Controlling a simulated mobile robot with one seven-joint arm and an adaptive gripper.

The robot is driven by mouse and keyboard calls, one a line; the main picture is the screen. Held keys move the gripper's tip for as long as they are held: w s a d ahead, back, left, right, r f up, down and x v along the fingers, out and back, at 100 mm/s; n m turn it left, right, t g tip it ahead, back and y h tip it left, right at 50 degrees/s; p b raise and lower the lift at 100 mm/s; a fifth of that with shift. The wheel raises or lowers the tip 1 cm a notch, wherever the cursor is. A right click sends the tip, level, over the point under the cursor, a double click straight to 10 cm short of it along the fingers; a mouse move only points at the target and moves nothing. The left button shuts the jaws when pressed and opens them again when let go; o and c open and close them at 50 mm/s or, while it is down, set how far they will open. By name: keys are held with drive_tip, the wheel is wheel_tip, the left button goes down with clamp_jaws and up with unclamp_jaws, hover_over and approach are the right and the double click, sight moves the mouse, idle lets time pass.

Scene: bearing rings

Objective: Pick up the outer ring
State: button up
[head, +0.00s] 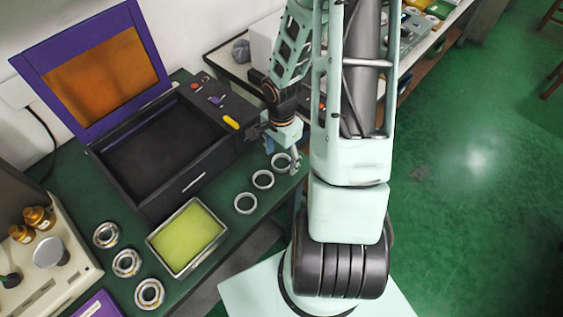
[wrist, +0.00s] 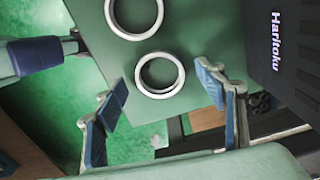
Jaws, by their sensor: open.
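Three plain silver rings lie in a line on the green bench in the head view: a near ring (head: 245,211), a middle ring (head: 262,187) and a far ring (head: 274,167). My gripper (head: 282,153) is above the far ring and partly covers it. In the wrist view my gripper (wrist: 161,79) is open and empty. One ring (wrist: 160,95) lies flat between and beyond its blue-padded fingers, with bench showing around it. A second ring (wrist: 134,37) lies farther up, cut by the top edge.
Several ball bearings (head: 117,263) stand left of a metal tray (head: 176,270) with a yellow-green inside. A black box (head: 185,187) with a raised purple lid (head: 50,62) stands behind the rings. The bench (head: 225,262) ends close to the far ring.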

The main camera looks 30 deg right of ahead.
drive_tip(key=shift+f, duration=0.3)
drive_tip(key=shift+c, duration=0.2)
drive_tip(key=c, duration=1.2)
drive_tip(key=shift+r, duration=0.2)
drive_tip(key=shift+c, duration=0.3)
